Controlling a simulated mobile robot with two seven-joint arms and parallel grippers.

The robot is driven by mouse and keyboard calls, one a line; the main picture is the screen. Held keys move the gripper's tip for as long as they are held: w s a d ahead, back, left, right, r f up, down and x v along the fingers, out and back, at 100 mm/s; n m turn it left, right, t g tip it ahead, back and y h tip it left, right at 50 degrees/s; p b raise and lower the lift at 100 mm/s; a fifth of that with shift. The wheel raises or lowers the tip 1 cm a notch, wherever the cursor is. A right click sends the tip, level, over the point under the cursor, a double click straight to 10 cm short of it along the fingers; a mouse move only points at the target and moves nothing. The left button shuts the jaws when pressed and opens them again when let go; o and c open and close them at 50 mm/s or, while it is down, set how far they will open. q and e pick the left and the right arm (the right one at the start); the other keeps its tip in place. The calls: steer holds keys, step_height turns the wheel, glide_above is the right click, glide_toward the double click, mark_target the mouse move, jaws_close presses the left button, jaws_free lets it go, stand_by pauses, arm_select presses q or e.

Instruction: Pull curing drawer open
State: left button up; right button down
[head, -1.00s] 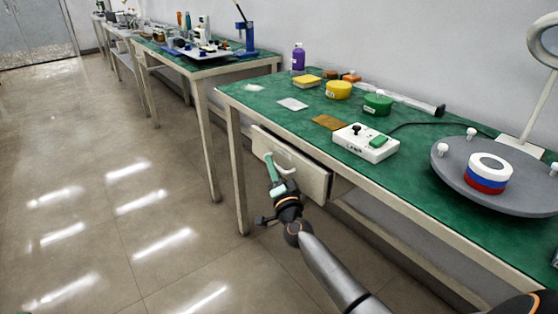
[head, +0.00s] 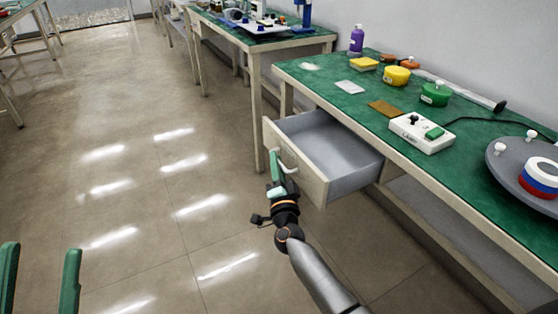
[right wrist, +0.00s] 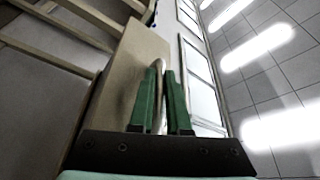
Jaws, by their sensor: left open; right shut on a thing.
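The curing drawer (head: 312,184) stands pulled out from under the green-topped bench, and its grey inside (head: 330,145) looks empty. Its pale front carries a curved handle (head: 287,166). My right gripper (head: 276,170) is shut on the handle in the head view. In the right wrist view its green fingers (right wrist: 163,105) close on either side of the handle bar (right wrist: 159,75), with the beige drawer front (right wrist: 138,60) beside them. My left gripper (head: 40,278) shows at the lower left as two green fingers, apart and empty, over the floor.
On the bench (head: 345,100) stand a white control box (head: 421,134), a green container (head: 435,94), a yellow container (head: 397,76), a purple bottle (head: 357,40) and a grey round plate (head: 510,165). Bench legs (head: 256,110) stand behind the drawer. The floor at left is clear.

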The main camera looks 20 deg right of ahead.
arm_select(q)
steer(key=shift+w+a+f+n+y, duration=0.25)
steer(key=shift+w+f+n+y, duration=0.1)
steer(key=shift+f+y, duration=0.15)
arm_select(e)
steer(key=shift+a+f, duration=0.1)
steer(key=shift+a, duration=0.2)
steer(key=c, duration=1)
jaws_free()
arm_select(q)
steer(key=shift+s+r, duration=0.15)
steer(key=shift+r, duration=0.15)
arm_select(e)
steer(key=shift+o, duration=0.6)
arm_select(q)
steer(key=w+f+n+g+y+p, duration=0.1)
steer(key=w+f+n+y, duration=0.1)
steer(key=f, duration=0.3)
steer(key=w+a+f+n+g+y+p, duration=0.1)
steer(key=w+f+n+y, duration=0.2)
steer(key=w+f+y, duration=0.1)
steer(key=shift+f+y, duration=0.6)
steer(key=shift+f, duration=0.5)
arm_select(e)
steer(key=v, duration=1.2)
steer(key=shift+s, duration=0.3)
